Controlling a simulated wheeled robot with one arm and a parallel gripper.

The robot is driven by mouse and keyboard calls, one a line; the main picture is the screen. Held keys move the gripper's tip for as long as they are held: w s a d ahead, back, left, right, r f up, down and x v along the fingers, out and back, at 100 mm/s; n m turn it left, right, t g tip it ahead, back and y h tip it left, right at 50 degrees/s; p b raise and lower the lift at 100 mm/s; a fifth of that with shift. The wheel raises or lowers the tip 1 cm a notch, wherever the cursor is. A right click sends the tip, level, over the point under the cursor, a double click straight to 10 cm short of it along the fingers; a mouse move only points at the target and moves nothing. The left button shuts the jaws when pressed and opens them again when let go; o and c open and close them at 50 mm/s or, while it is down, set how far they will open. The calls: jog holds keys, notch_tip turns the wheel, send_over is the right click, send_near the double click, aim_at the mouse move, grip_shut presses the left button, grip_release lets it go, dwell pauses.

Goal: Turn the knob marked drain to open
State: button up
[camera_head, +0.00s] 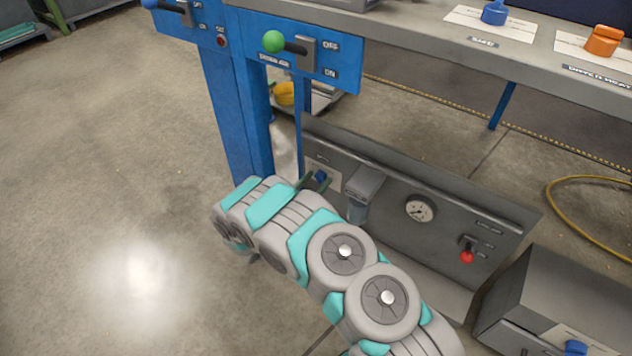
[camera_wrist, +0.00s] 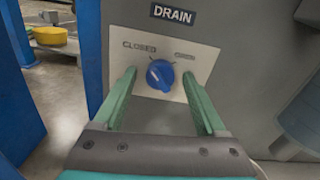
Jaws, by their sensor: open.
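The drain knob (camera_wrist: 160,75) is round and blue, on a pale plate (camera_wrist: 203,66) under a label reading DRAIN. CLOSED is printed at the plate's upper left, and a blurred word is at upper right. A pale mark on the knob seems to point to the upper left, toward CLOSED. My gripper (camera_wrist: 159,73) is open, with one green finger on each side of the knob and gaps between. Whether the fingertips reach around it is hard to tell. In the head view, the knob (camera_head: 320,176) sits beyond my arm, at the grey panel's left end.
A grey box (camera_head: 363,182) juts out just right of the knob. The panel also has a gauge (camera_head: 419,210) and a red lever (camera_head: 467,256). A blue post (camera_head: 236,120) stands close on the left. A workbench (camera_head: 430,45) with other knobs overhangs behind. Floor at left is clear.

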jog(key=shift+c, duration=0.3)
grip_shut()
jog(key=shift+m, duration=0.3)
jog(key=shift+m+b, duration=3.15)
jog(key=shift+m, duration=5.45)
